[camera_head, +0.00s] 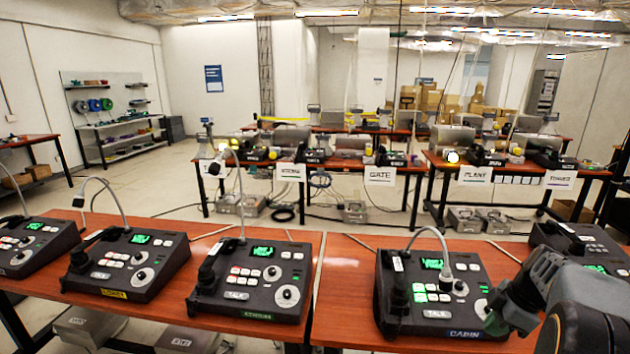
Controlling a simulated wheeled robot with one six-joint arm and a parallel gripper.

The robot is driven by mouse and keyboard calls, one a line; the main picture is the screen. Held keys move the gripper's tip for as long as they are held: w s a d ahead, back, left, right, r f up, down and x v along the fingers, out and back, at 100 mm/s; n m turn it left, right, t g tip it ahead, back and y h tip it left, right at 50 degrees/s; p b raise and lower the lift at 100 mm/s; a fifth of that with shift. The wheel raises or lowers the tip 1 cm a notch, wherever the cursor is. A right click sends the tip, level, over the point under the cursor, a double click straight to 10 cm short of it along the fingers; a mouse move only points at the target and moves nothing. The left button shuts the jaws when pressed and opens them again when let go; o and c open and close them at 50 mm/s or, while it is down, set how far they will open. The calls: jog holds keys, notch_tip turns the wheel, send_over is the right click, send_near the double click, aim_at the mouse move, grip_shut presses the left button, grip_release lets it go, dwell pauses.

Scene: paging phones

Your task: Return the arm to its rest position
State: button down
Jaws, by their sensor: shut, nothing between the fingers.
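My arm comes in at the lower right, and my gripper (497,318) points down and left beside the right edge of the paging phone labelled CABIN (438,290). The gripper is shut with nothing held; its tips are small and dark, and whether they touch the phone is hard to tell. The CABIN phone has a lit green screen, several lit green buttons, a TALK plate and a gooseneck microphone bending down over its front. My arm partly hides another paging phone (578,240) at the right.
A phone with a yellow LOBBY label (125,265), a green-labelled phone (253,280) and a far-left phone (35,245) share the wooden tables (335,290). Labelled benches (340,165) stand behind, across open floor. Grey boxes (90,325) lie below the front table.

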jog(key=s+a+r+m+t+h+p, duration=0.1)
jog(key=s+a+m, duration=0.4)
jog(key=a, duration=0.6)
jog(key=s+a+r+m+h+p, duration=0.2)
jog(key=s+a+m, duration=0.4)
jog(key=a, duration=0.5)
jog(key=shift+a+r+m+t+p, duration=0.45)
jog(key=shift+r+m, duration=0.35)
jog(key=shift+m, duration=0.2)
jog(key=shift+d, duration=0.1)
